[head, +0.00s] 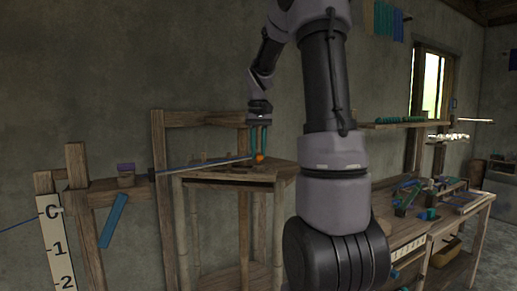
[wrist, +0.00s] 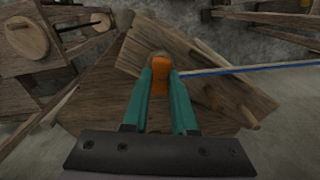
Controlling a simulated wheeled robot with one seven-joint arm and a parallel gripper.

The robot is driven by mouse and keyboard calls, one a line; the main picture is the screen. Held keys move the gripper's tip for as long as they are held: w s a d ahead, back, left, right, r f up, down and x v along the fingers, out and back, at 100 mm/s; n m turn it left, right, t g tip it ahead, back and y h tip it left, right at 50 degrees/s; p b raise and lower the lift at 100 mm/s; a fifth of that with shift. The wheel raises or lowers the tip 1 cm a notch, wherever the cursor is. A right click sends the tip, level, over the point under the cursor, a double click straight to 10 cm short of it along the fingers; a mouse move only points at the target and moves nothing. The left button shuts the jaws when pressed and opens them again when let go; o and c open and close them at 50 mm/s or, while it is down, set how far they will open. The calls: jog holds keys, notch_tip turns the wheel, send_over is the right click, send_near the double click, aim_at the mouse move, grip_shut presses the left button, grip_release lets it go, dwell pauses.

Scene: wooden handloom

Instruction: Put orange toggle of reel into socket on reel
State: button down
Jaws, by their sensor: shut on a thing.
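The orange toggle (wrist: 160,80) is between the teal fingers of my gripper (wrist: 160,72), which is shut on it. In the head view the toggle (head: 259,158) shows as a small orange spot at the fingertips of my gripper (head: 259,154), just above a wooden stand top (head: 225,176). A blue-white cord (wrist: 245,68) runs from near the toggle to the right in the wrist view.
Wooden loom posts (head: 158,200) stand at the left, with a numbered white strip (head: 57,245) and a blue slat (head: 113,220). A workbench (head: 430,230) with several small items is at the right. A wooden wheel (wrist: 27,38) is at the wrist view's upper left.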

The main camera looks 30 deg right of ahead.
jog(key=shift+f, duration=0.15)
dwell(0.3)
jog(key=shift+f, duration=0.55)
dwell(0.3)
jog(key=c, duration=0.6)
grip_release()
jog(key=shift+o, duration=0.2)
jog(key=o, duration=0.4)
jog(key=shift+r, duration=3.55)
